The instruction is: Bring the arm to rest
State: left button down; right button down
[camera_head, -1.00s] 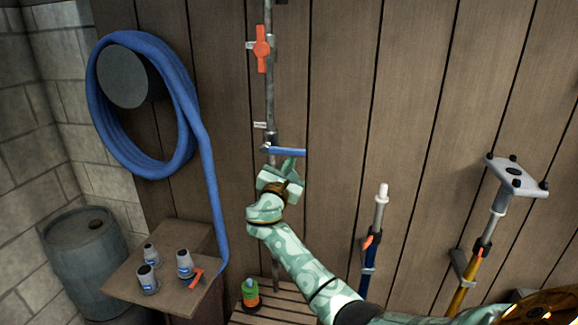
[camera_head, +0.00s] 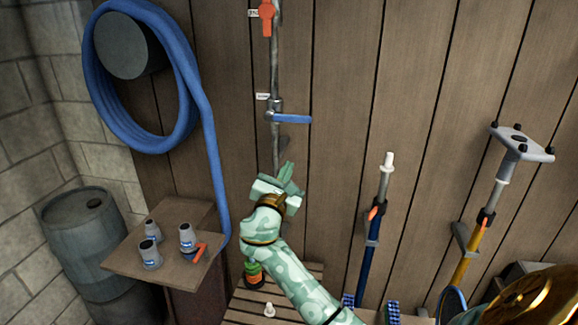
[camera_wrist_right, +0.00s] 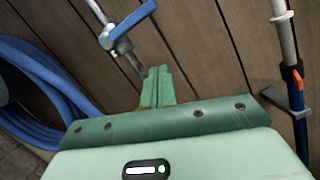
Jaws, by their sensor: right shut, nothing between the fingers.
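My right arm reaches up from the lower right in the head view. Its green gripper (camera_head: 287,174) is shut and empty, in front of the wooden wall and just below the blue valve handle (camera_head: 292,119). The blue handle points right from the grey pipe (camera_head: 274,80), apart from the fingers. In the right wrist view, the closed fingers (camera_wrist_right: 158,75) show below the blue handle (camera_wrist_right: 135,17), with nothing between them. A red valve handle (camera_head: 267,17) stands upright higher on the pipe. My left gripper is not in view.
A blue hose (camera_head: 205,95) hangs at left. A green bottle (camera_head: 253,275) and a white piece (camera_head: 269,310) sit on the slatted bench (camera_head: 240,308). Poles (camera_head: 369,260) lean at right.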

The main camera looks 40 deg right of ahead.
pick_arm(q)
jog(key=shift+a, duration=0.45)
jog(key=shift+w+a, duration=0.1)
